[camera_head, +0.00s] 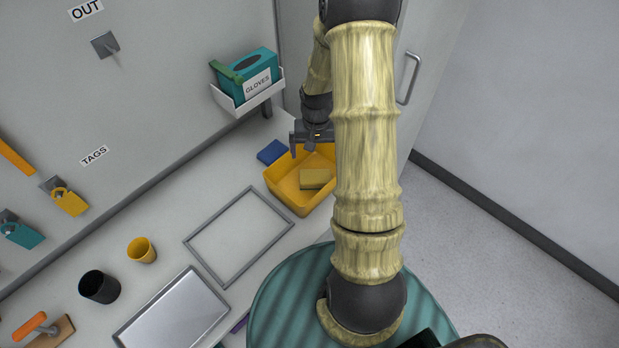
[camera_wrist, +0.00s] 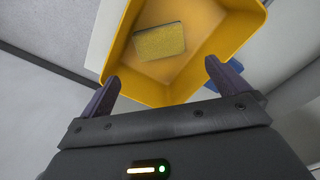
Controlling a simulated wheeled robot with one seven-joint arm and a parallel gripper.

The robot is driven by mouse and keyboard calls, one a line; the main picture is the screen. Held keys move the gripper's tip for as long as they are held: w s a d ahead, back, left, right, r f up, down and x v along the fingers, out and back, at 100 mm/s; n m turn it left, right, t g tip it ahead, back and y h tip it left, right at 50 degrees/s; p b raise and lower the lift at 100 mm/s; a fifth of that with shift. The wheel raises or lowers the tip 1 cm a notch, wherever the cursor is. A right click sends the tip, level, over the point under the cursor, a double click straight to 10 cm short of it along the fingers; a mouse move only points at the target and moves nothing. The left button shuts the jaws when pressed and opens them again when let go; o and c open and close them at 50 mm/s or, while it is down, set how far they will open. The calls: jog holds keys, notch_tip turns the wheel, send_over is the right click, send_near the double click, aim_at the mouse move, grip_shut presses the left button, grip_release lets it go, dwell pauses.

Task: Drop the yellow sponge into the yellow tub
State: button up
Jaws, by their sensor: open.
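The yellow tub (camera_head: 287,194) stands on the bench at its right end, partly behind my arm in the head view. The yellow sponge (camera_head: 314,178) lies flat inside the tub on its floor. In the wrist view the sponge (camera_wrist: 160,42) lies in the tub (camera_wrist: 228,50), apart from my fingers. My gripper (camera_wrist: 160,82) is open and empty, with its two dark fingers spread at the tub's near rim. In the head view my gripper (camera_head: 310,146) is above the tub's back edge, partly hidden by my arm.
A blue sponge-like block (camera_head: 272,151) lies just left of the tub. A teal glove box (camera_head: 247,75) sits in a white wall holder (camera_head: 226,100) above. A grey rectangular frame (camera_head: 212,265) marks bare bench. A yellow cup (camera_head: 141,250), black cup (camera_head: 99,287) and metal tray (camera_head: 178,312) stand further left.

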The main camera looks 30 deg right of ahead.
notch_tip(320, 180, up, 13)
jog(key=b, duration=0.2)
jog(key=shift+f, duration=0.15)
jog(key=shift+a, duration=0.15)
dwell(0.6)
jog(key=s+a+n+t, duration=0.2)
jog(key=s+a+n, duration=0.3)
jog(key=s+a, duration=0.7)
jog(key=shift+s+a+t, duration=0.2)
jog(key=shift+a+t, duration=0.1)
jog(key=shift+a, duration=0.4)
dwell(0.3)
